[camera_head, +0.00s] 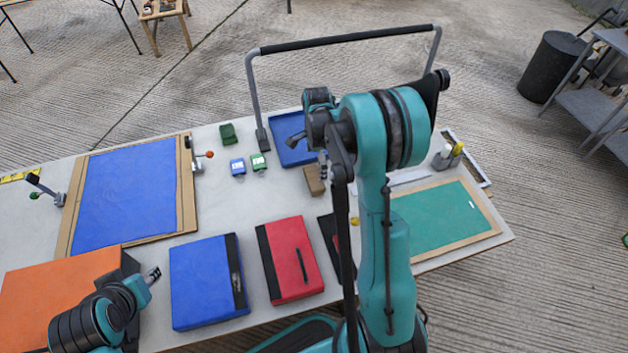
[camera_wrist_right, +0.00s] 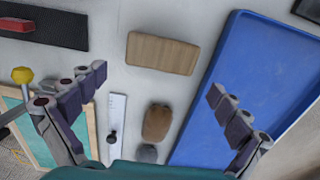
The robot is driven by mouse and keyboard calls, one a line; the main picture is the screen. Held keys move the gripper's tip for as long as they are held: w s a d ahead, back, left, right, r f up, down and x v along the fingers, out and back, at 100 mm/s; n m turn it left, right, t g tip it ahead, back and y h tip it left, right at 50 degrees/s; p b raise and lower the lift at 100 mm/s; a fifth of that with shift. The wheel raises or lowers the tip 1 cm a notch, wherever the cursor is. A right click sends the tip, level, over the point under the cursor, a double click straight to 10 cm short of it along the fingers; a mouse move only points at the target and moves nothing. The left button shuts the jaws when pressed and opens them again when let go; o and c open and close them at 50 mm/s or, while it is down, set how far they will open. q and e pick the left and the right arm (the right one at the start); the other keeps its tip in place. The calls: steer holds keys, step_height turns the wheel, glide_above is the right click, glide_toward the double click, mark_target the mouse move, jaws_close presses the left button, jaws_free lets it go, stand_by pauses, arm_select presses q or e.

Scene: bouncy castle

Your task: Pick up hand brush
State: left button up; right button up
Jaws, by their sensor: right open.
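My right gripper (camera_wrist_right: 157,86) is open and empty in the right wrist view, its fingers spread over the table. A tan wooden block (camera_wrist_right: 162,53) lies between and beyond the fingertips; the block also shows in the head view (camera_head: 314,180). A brown rounded piece (camera_wrist_right: 157,122) with a grey knob lies between the fingers, closer to the wrist. I cannot tell which of these, if either, is the hand brush; no bristles show. In the head view my right arm hides part of the table. My left gripper (camera_head: 152,275) is at the lower left, small in view.
A blue tray (camera_head: 290,153) lies beside the block, below a black-topped frame. Blue (camera_head: 200,285) and red (camera_head: 284,272) cases lie at the front. A green board (camera_head: 440,220) is at the right, a blue board (camera_head: 130,190) at the left. Small boxes stand near the middle.

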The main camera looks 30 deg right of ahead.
mark_target(314, 177)
steer(key=f+b, duration=0.1)
steer(key=f, duration=0.1)
steer(key=f+b, duration=0.1)
steer(key=f, duration=0.2)
steer(key=f+b, duration=0.1)
steer(key=f, duration=0.1)
steer(key=shift+w+a+f, duration=0.2)
steer(key=shift+a+f, duration=0.15)
steer(key=shift+r, duration=0.1)
steer(key=shift+c, duration=0.3)
steer(key=c, duration=0.9)
steer(key=shift+r, duration=0.15)
steer(key=shift+c, duration=0.2)
steer(key=shift+r, duration=0.3)
steer(key=r, duration=0.1)
steer(key=r+p, duration=0.2)
steer(key=r, duration=0.1)
steer(key=shift+s+d, duration=0.15)
steer(key=shift+s, duration=0.1)
steer(key=s+d+r+p, duration=0.3)
steer(key=s+d+r, duration=0.3)
steer(key=s, duration=0.3)
steer(key=shift+d, duration=0.15)
